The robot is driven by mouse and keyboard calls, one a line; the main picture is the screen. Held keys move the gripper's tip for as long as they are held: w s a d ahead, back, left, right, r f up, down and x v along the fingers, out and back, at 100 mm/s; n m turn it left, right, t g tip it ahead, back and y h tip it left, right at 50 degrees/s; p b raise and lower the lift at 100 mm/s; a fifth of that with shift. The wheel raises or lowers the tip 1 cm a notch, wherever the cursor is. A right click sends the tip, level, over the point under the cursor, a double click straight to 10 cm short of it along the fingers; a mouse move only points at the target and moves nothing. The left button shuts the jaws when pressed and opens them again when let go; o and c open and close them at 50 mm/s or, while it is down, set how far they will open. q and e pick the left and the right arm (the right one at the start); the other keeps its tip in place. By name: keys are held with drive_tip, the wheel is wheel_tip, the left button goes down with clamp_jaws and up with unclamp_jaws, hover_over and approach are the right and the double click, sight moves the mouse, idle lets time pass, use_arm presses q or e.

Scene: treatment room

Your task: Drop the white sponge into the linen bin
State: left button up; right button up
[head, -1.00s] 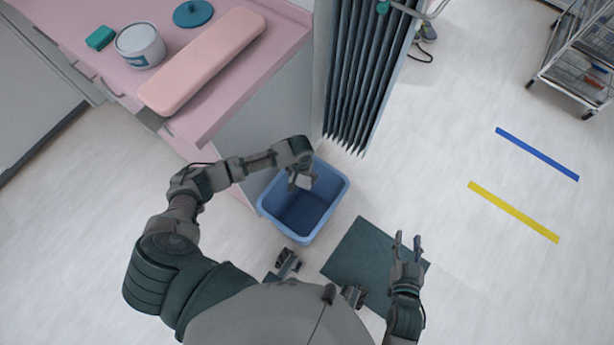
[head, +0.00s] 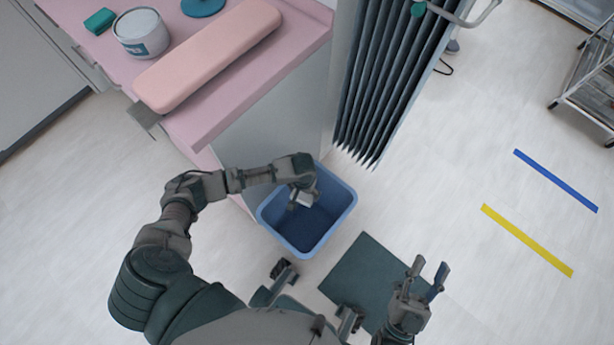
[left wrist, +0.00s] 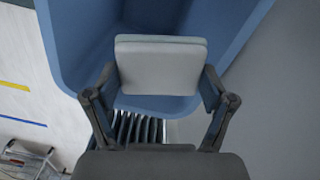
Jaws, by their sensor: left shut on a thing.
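The white sponge (left wrist: 160,68) shows large in the left wrist view, between the two fingers of my left gripper (left wrist: 160,98). In the head view the sponge (head: 306,199) is a small pale patch at the tip of my left gripper (head: 303,198). That gripper is shut on it, over the opening of the blue linen bin (head: 275,229). The bin (left wrist: 75,60) also shows behind the sponge in the left wrist view. My right gripper (head: 426,281) is open and empty, to the right of the bin, with its fingers apart.
A pink-topped counter (head: 215,117) holds a pink pad (head: 208,55), a white tub (head: 141,33), a green block (head: 99,21) and a teal lid (head: 202,5). A dark folding curtain (head: 378,85) stands behind the bin. A dark mat (head: 365,275) lies on the floor. Open floor lies right.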

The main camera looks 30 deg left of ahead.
use_arm(q)
drive_tip(key=shift+d, duration=0.2)
drive_tip(key=shift+d+r, duration=0.1)
drive_tip(key=shift+d, duration=0.15)
drive_tip(key=shift+d+r, duration=0.15)
drive_tip(key=shift+d, duration=0.35)
drive_tip(key=o, duration=0.9)
drive_tip(key=shift+o, duration=0.8)
drive_tip(key=shift+a, duration=0.15)
drive_tip(key=shift+a+f, duration=0.25)
drive_tip(key=shift+a, duration=0.3)
drive_tip(key=shift+r, duration=0.2)
wheel_tip(320, 180, up, 6)
drive_tip(key=shift+d+r, duration=0.15)
drive_tip(key=shift+r, duration=0.1)
drive_tip(key=shift+a+r, duration=0.35)
drive_tip(key=shift+a, duration=0.1)
use_arm(e)
drive_tip(key=shift+s+d+r, duration=0.15)
drive_tip(key=shift+s+d, duration=0.15)
drive_tip(key=shift+d, duration=0.35)
